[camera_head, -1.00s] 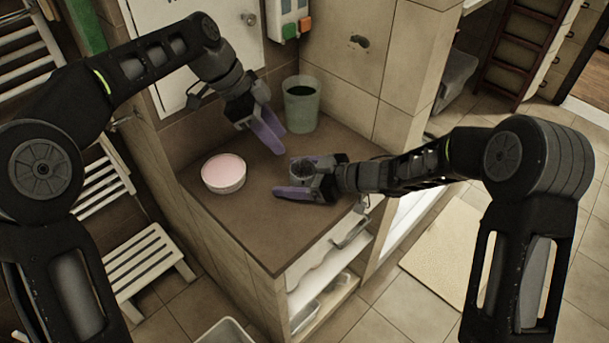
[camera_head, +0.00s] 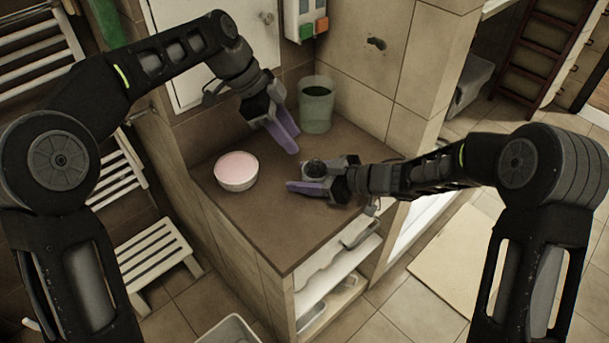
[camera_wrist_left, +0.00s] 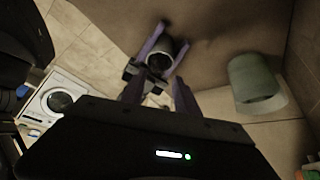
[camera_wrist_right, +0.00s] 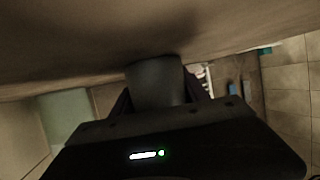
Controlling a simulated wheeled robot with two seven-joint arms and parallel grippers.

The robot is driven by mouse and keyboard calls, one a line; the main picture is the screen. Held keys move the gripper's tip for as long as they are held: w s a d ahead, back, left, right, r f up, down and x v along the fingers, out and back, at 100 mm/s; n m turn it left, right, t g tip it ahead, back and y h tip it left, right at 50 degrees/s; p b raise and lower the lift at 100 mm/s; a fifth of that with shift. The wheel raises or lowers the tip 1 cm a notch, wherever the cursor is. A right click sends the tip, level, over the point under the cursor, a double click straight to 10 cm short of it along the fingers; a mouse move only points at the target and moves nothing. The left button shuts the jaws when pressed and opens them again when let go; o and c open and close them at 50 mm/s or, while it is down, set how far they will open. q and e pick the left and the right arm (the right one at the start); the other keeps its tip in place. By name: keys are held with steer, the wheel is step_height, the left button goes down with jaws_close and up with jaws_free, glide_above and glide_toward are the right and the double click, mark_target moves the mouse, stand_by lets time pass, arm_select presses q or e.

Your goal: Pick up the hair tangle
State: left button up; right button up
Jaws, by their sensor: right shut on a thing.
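I cannot make out a hair tangle in any view. My right gripper (camera_head: 312,176) is low over the brown counter, shut on a small dark cylindrical vessel (camera_head: 314,168). The vessel's open top faces up in the head view. It also shows between the right fingers in the left wrist view (camera_wrist_left: 160,57), and its side fills the middle of the right wrist view (camera_wrist_right: 156,82). What lies inside it is too dark to tell. My left gripper (camera_head: 286,138) is open and empty above the counter, behind the vessel, its purple fingers pointing down toward it.
A pink-topped white round dish (camera_head: 237,170) stands left on the counter (camera_head: 275,215). A green cup (camera_head: 316,105) stands at the back corner by the tiled wall. It also shows in the left wrist view (camera_wrist_left: 253,80). Open shelves (camera_head: 335,275) lie below; the counter's front is clear.

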arm_select(q)
steer(key=shift+d, duration=0.1)
steer(key=shift+c, duration=0.7)
steer(key=d, duration=0.2)
steer(key=s+d+m+y, duration=0.1)
steer(key=d, duration=0.2)
steer(key=s+d+r+y, duration=0.1)
steer(key=d, duration=0.2)
steer(key=shift+d, duration=0.2)
steer(key=shift+c, duration=1.1)
steer(key=a+n+y, duration=0.1)
steer(key=n, duration=0.1)
steer(key=w+a+r+n, duration=0.1)
steer(key=a+r+n+y, duration=0.1)
steer(key=a+n, duration=0.1)
steer(key=shift+w+n+t+y, duration=0.15)
steer(key=shift+n+t+y, duration=0.15)
steer(key=shift+f, duration=0.15)
